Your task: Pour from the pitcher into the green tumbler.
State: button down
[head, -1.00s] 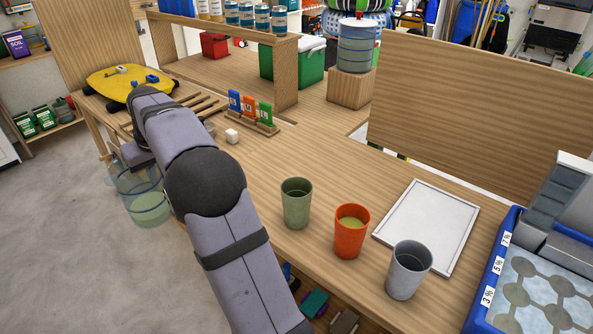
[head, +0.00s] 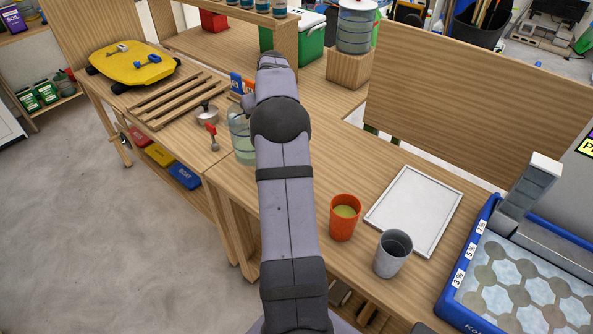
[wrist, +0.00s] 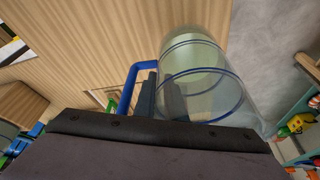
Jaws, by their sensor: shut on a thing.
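The clear pitcher (head: 239,142) with blue bands holds pale green liquid. It shows just left of my arm in the head view, partly covered by it, and looks roughly upright. In the wrist view the pitcher (wrist: 205,85) is close in front, with its blue handle (wrist: 130,85) at its left. My gripper (wrist: 160,95) is shut on the pitcher at the handle side; the exact contact is partly hidden. In the head view my arm hides the gripper. The green tumbler is hidden now, behind my arm in the head view.
An orange tumbler (head: 345,218) with yellowish-green contents and a grey tumbler (head: 393,253) stand right of my arm. A white tray (head: 440,200) lies behind them. A blue-rimmed ice bin (head: 462,270) is at the right. A small lidded pot (head: 207,113) stands at the left.

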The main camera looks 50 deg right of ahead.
jog(key=s+d+f+p, duration=0.2)
jog(key=s+d, duration=0.2)
jog(key=s, duration=0.3)
jog(key=s+d+f+m+p, duration=0.1)
jog(key=s+d, duration=0.3)
jog(key=s, duration=0.4)
jog(key=s+d+f+p, duration=0.3)
jog(key=s+d, duration=0.1)
jog(key=s, duration=0.4)
jog(key=shift+d+f+m+h+p, duration=0.25)
jog(key=shift+f+m+h+p, duration=0.05)
jog(key=shift+f+p, duration=0.05)
jog(key=shift+r, duration=0.15)
